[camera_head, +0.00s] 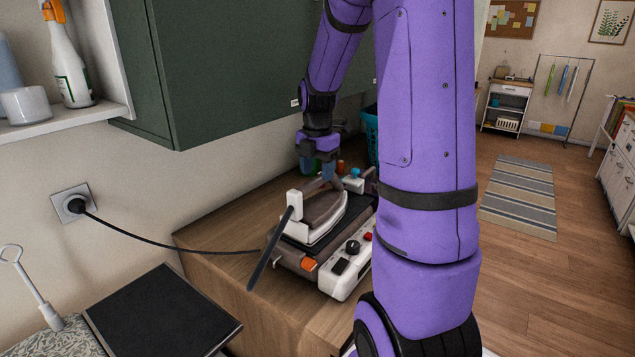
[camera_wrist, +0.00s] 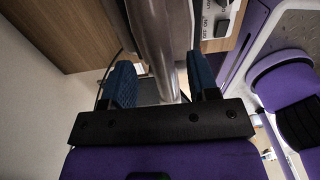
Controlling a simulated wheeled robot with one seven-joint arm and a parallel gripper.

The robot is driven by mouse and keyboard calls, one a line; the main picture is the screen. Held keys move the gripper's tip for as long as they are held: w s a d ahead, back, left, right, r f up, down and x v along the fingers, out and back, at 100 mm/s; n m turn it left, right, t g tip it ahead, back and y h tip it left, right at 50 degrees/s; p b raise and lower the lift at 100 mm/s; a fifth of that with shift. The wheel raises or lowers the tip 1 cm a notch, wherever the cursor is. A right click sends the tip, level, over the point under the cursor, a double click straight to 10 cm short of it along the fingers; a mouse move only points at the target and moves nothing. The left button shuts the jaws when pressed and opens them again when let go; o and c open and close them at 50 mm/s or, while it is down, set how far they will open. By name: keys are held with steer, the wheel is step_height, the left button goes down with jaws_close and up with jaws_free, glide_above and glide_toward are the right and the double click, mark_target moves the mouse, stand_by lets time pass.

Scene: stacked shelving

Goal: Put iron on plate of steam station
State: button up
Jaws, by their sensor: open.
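The steam station (camera_head: 345,287) stands on the wooden counter, with a white front, a dial and an orange button. Its dark plate (camera_head: 291,229) shows around the iron. The white and brown iron (camera_head: 322,219) lies on the plate, appearing to rest on it; exact contact is hard to see. My gripper (camera_head: 319,172) is open at the iron's handle. In the wrist view the grey handle (camera_wrist: 158,40) runs between the two blue fingers, with visible gaps on both sides. The handle's far end is partly hidden by my gripper.
A dark cord (camera_head: 170,242) runs from the wall socket to the station. A green cabinet (camera_head: 215,65) hangs above. A teal basket (camera_head: 370,130) and small bottles stand behind. A black board (camera_head: 160,315) lies at the front left. Open floor is on the right.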

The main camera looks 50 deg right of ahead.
step_height(320, 180, up, 7)
steer(key=shift+r, duration=0.1)
steer(key=s+a+r+m+t, duration=0.1)
steer(key=s+a+r+m, duration=0.25)
steer(key=a, duration=0.35)
steer(key=s+a+r+m+t, duration=0.1)
steer(key=s+a+r+m, duration=0.2)
steer(key=a+m, duration=0.25)
steer(key=s+a+m+t, duration=0.3)
steer(key=s+a+m, duration=0.7)
steer(key=s, duration=0.1)
steer(key=shift+s+a+r+m, duration=0.15)
steer(key=shift+s+m, duration=0.15)
steer(key=shift+s, duration=0.1)
